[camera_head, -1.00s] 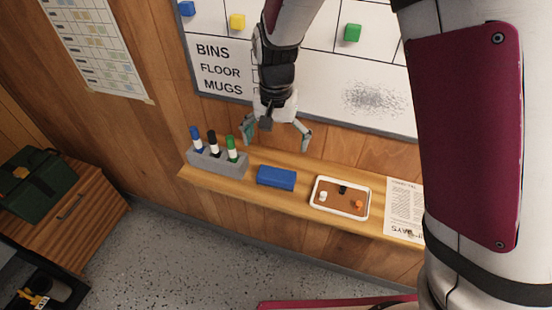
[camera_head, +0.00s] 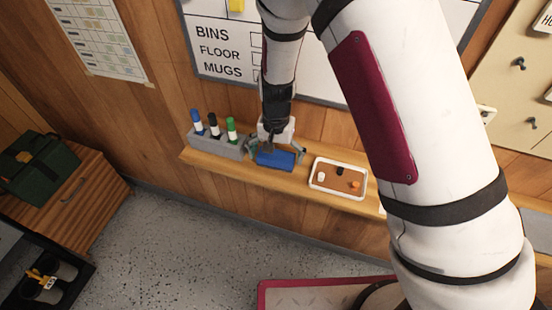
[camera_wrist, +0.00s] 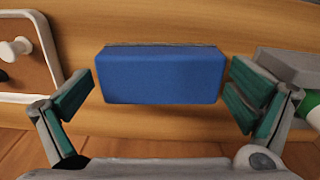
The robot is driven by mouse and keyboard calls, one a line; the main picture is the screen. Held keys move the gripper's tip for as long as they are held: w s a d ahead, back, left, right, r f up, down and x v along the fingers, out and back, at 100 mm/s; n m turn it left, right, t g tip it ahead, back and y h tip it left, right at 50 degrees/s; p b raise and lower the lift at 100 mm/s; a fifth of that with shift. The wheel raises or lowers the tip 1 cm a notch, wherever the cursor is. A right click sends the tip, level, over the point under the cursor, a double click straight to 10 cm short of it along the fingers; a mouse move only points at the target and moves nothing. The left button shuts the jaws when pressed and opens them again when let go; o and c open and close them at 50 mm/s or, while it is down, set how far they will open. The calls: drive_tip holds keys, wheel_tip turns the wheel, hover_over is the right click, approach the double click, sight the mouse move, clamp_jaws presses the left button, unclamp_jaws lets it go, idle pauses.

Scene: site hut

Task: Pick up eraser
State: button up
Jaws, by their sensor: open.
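The eraser (camera_head: 277,162) is a blue block lying on the wooden wall shelf, between the marker holder and the small tray. It also shows in the wrist view (camera_wrist: 160,75), with a thin grey layer along its far edge. My gripper (camera_head: 277,152) is at the eraser, over the shelf. In the wrist view my gripper (camera_wrist: 160,92) is open, with one green-padded finger off each end of the eraser and a small gap at both sides. Part of the eraser's top is hidden by my gripper in the head view.
A grey holder (camera_head: 218,146) with blue, black and green markers stands close left of the eraser. A white-rimmed tray (camera_head: 313,179) with small pieces lies to the right. The shelf (camera_head: 236,171) is narrow, with a whiteboard (camera_head: 208,84) on the wall above.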

sight(277, 157)
drive_tip(key=shift+f, duration=0.15)
drive_tip(key=c, duration=1)
drive_tip(key=shift+r, duration=0.9)
drive_tip(key=shift+s+d+r+b, duration=0.1)
drive_tip(key=shift+s+r+b, duration=0.1)
drive_tip(key=shift+r, duration=0.3)
drive_tip(key=shift+s+d+r+b, duration=0.1)
drive_tip(key=shift+r+b, duration=0.1)
drive_tip(key=shift+r, duration=0.25)
drive_tip(key=s+d, duration=0.3)
drive_tip(key=s, duration=0.1)
drive_tip(key=s+d+r, duration=0.1)
drive_tip(key=s+d, duration=0.2)
drive_tip(key=s, duration=0.1)
drive_tip(key=s+d, duration=0.3)
drive_tip(key=s, duration=0.1)
drive_tip(key=shift+s+r+b, duration=0.15)
drive_tip(key=shift+s+b, duration=0.1)
drive_tip(key=shift+b, duration=0.1)
